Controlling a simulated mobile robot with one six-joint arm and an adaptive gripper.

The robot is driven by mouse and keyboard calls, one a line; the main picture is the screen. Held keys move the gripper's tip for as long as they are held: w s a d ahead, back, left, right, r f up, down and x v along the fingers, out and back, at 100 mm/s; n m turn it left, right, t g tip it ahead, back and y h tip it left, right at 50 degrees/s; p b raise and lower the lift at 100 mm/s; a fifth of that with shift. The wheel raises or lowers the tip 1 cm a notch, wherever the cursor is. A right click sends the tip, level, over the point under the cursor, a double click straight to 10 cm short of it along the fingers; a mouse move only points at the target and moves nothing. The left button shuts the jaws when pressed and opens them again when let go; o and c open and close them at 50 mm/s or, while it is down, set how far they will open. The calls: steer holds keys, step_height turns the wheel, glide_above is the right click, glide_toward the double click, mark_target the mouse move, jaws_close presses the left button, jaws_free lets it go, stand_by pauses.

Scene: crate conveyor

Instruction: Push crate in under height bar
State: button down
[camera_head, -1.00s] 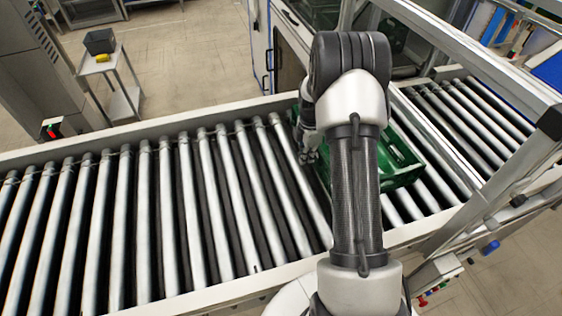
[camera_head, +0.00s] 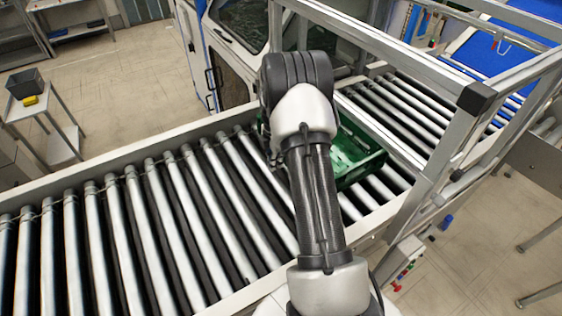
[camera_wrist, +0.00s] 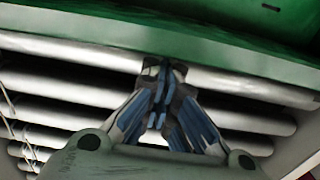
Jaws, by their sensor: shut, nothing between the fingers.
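The green crate (camera_head: 362,158) sits on the roller conveyor, partly hidden behind my arm in the head view. Its green wall (camera_wrist: 180,32) fills the top of the wrist view. My gripper (camera_wrist: 165,72) is shut and empty, with its fingertips at the lower edge of that wall. I cannot tell whether they touch it. In the head view my gripper (camera_head: 273,158) is mostly hidden, at the crate's left side. A metal frame beam (camera_head: 385,52) crosses above the conveyor. A thin pale bar (camera_head: 385,132) crosses lower, just right of the crate. Which one is the height bar is unclear.
Bare rollers (camera_head: 130,225) stretch to the left of the crate, between pale side rails. More rollers (camera_head: 410,110) continue beyond the frame to the upper right. A frame post (camera_head: 450,150) stands at the near side. A small trolley (camera_head: 45,115) stands apart at the left.

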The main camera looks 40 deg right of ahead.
steer(key=shift+w+a, duration=0.25)
steer(key=shift+a, duration=0.9)
step_height(320, 180, up, 10)
steer(key=p, duration=0.2)
steer(key=s+a+r+m+t+b, duration=0.1)
steer(key=s+a+r+m, duration=0.15)
steer(key=a+r, duration=0.75)
steer(key=s+a+r+m+t+b, duration=0.1)
steer(key=s+a+r+m+b, duration=0.1)
steer(key=s+a+r+m, duration=0.4)
steer(key=s+a+m+t, duration=0.1)
steer(key=s+a+m, duration=0.2)
steer(key=s+a, duration=0.3)
steer(key=s+a+m+t+b, duration=0.1)
steer(key=s+a+m, duration=0.3)
steer(key=s, duration=0.9)
steer(key=shift+a+r+t, duration=0.25)
steer(key=shift+a+t, duration=0.05)
steer(key=shift+a, duration=0.65)
